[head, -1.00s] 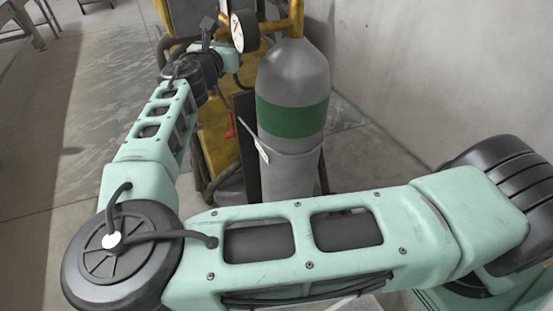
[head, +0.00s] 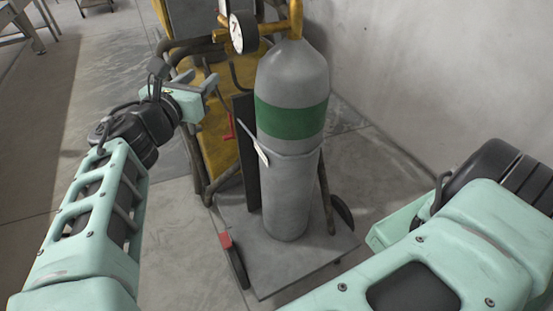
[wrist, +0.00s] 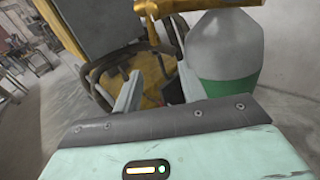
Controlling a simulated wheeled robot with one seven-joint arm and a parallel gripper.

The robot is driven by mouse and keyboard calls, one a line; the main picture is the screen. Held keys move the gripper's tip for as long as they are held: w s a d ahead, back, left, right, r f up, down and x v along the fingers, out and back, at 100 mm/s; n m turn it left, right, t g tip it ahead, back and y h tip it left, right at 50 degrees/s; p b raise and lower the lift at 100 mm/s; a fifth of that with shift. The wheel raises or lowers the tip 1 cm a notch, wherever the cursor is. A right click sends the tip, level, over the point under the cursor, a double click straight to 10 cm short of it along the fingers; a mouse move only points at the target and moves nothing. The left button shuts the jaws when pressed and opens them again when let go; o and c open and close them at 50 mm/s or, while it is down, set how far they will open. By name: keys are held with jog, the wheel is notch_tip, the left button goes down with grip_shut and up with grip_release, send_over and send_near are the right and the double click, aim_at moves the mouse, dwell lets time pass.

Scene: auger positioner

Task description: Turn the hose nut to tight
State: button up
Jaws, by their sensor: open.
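A grey gas cylinder (head: 292,175) with a green band stands upright on a cart. A round white gauge (head: 243,32) and yellow pipework (head: 295,15) sit at its top. I cannot make out the hose nut clearly in either view. In the wrist view, a brass-yellow fitting (wrist: 147,8) shows at the top edge, beyond the fingers. My gripper (head: 200,80) is open and empty, left of the cylinder and below the gauge, apart from both. Its two fingers also show in the wrist view (wrist: 157,88), with a gap between them.
A yellow machine with dark hoses (head: 196,50) stands behind my gripper. The cylinder's cart platform (head: 300,262) has a wheel at the right and a red-marked part at the left. A grey wall (head: 420,70) closes the right side.

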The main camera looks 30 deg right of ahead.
jog(key=s+d+f+m+g, duration=0.1)
jog(key=d+f+m+g, duration=0.1)
jog(key=d+f, duration=0.1)
jog(key=s+d+f+m+g+y+p, duration=0.1)
jog(key=d+f+m+g, duration=0.1)
jog(key=d+f+g, duration=0.1)
jog(key=s+d+f+m+g+p, duration=0.1)
jog(key=s+d+f+m+g, duration=0.1)
jog(key=d+f, duration=0.2)
jog(key=shift+d+f+g+y, duration=0.3)
jog(key=shift+d, duration=0.35)
jog(key=s+a+f+m+g+y+p, duration=0.1)
jog(key=s+m+g+y, duration=0.4)
jog(key=s, duration=0.6)
jog(key=shift+s+a+f+m+p, duration=0.15)
jog(key=shift+a+f+m+p, duration=0.2)
jog(key=shift+f+p, duration=0.4)
jog(key=shift+o, duration=0.2)
jog(key=shift+f, duration=0.1)
